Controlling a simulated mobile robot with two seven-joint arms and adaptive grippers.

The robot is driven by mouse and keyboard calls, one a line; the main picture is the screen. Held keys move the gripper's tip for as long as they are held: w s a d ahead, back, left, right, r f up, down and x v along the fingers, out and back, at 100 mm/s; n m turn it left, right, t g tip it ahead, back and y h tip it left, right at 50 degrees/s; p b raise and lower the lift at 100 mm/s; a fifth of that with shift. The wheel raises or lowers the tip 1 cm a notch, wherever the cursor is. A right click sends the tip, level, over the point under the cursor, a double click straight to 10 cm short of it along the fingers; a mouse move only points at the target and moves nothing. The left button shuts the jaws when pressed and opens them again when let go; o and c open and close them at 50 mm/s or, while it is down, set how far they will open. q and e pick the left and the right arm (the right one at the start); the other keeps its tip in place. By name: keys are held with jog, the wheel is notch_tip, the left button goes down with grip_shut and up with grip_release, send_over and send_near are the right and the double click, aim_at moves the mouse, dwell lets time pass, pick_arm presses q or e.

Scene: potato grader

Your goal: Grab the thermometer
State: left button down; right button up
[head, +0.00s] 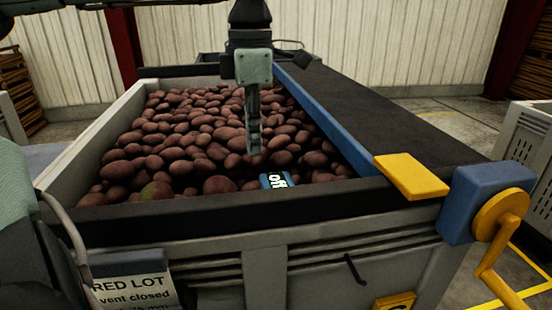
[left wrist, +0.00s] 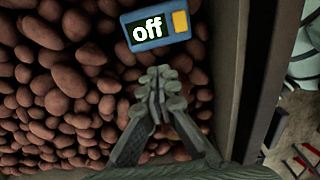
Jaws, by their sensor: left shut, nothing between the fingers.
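The thermometer (head: 276,180) is a small blue device with a dark screen reading "off". It lies on the potatoes near the front wall of the bin. In the left wrist view the thermometer (left wrist: 157,27) also shows a yellow patch beside the screen. My left gripper (head: 254,152) points down over the potatoes, just above and behind the thermometer in the head view. In the left wrist view my left gripper (left wrist: 158,78) has its fingertips together, just below the thermometer's edge, with nothing between them. My right gripper is not in view.
The grey bin (head: 262,218) is full of red potatoes (head: 200,140). A blue rail and a dark belt (head: 380,115) run along its right side. A yellow block (head: 410,176) and a yellow crank (head: 500,215) stand at the front right corner. A "RED LOT" sign (head: 132,285) hangs in front.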

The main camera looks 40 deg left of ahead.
aim_at(282, 179)
pick_arm(q)
jog(key=f, duration=0.8)
jog(key=shift+s+f, duration=0.1)
jog(key=shift+s, duration=0.15)
jog(key=shift+f, duration=0.6)
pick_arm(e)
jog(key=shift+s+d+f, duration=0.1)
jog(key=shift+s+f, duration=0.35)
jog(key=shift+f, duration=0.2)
pick_arm(q)
jog(key=shift+w, duration=0.1)
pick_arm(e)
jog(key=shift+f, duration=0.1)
